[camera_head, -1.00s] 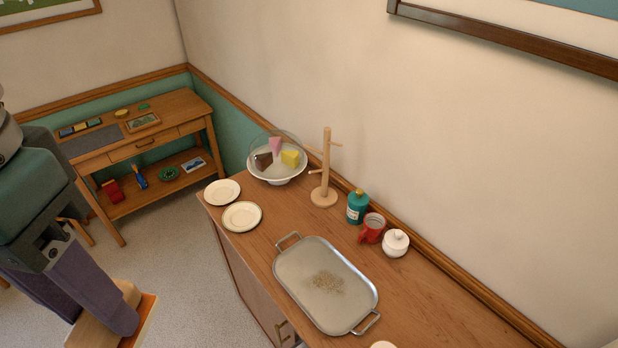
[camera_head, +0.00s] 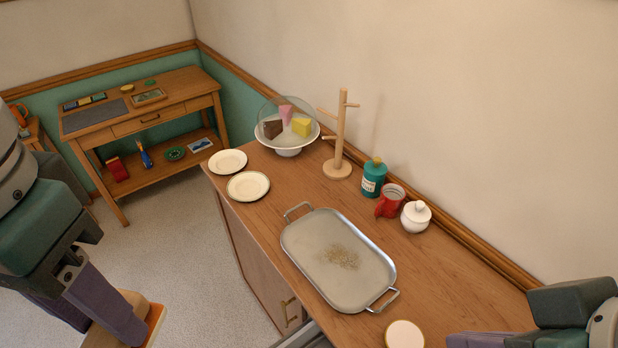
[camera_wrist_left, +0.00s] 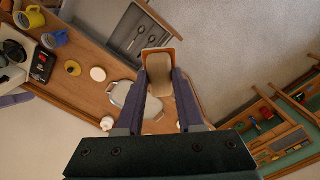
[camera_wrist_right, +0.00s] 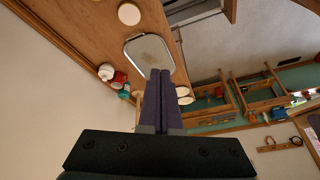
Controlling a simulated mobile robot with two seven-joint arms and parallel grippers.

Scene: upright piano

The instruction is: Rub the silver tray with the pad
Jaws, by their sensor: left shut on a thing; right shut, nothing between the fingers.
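The silver tray (camera_head: 310,255) lies flat on the wooden sideboard, with a handle at each end. A speckled brownish patch (camera_head: 341,257) marks its middle. It also shows in the left wrist view (camera_wrist_left: 122,93) and the right wrist view (camera_wrist_right: 150,53). My left gripper (camera_head: 122,326) is shut on the pad (camera_head: 152,318), a beige block with an orange edge, held out left of the sideboard, apart from the tray. The pad sits between the fingers in the left wrist view (camera_wrist_left: 160,66). My right gripper (camera_wrist_right: 160,75) is shut and empty; its purple fingers (camera_head: 482,340) enter at the lower right.
Two plates (camera_head: 248,186), a domed cake stand (camera_head: 288,139), a wooden mug tree (camera_head: 339,150), a teal bottle (camera_head: 374,178), a red mug (camera_head: 390,201) and a white lidded pot (camera_head: 416,216) stand behind the tray. A round pale item (camera_head: 404,334) is near its front end.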

